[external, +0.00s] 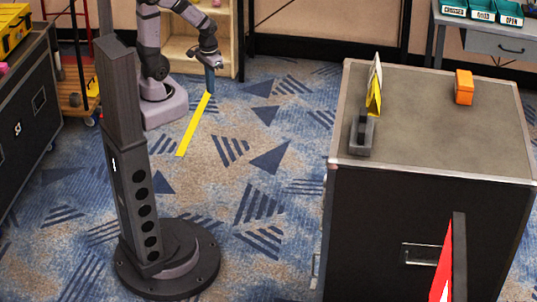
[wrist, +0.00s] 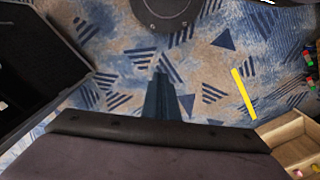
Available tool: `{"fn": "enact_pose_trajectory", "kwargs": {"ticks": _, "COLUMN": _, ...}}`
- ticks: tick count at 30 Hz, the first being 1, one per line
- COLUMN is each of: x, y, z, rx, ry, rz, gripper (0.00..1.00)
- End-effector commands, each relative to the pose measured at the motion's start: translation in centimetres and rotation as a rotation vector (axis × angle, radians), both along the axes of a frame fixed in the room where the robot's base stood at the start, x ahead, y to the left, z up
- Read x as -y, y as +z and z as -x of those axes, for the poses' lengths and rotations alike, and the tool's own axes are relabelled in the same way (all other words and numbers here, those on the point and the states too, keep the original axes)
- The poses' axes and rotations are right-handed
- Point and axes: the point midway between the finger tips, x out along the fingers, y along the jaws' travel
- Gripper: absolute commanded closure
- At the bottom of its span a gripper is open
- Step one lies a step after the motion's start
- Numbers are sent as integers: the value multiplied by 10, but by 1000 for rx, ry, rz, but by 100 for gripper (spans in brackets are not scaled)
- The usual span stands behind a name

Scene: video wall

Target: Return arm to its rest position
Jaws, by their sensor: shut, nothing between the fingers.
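My arm stands at the back of the external view, bent, with its end pointing down. My gripper (external: 210,92) hangs above the patterned carpet beside a wooden shelf, over the far end of a yellow floor strip. In the wrist view my gripper (wrist: 160,78) points at the carpet, its dark fingers together with nothing between them. No object is held.
A dark column on a round base (external: 168,262) stands front left. A black case (external: 425,225) at right carries an orange block (external: 464,87) and a yellow sign (external: 374,97). A wooden shelf (external: 226,40) is close to my gripper. Carpet between column and case is clear.

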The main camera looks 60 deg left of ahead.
Motion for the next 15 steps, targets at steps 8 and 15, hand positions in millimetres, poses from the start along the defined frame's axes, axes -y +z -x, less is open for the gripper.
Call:
{"fn": "enact_pose_trajectory", "kwargs": {"ticks": 8, "x": 0, "y": 90, "z": 0, "rx": 0, "ry": 1, "rz": 0, "gripper": 100}}
{"fn": "enact_pose_trajectory", "kwargs": {"ticks": 15, "x": 0, "y": 123, "z": 0, "rx": 0, "ry": 1, "rz": 0, "gripper": 100}}
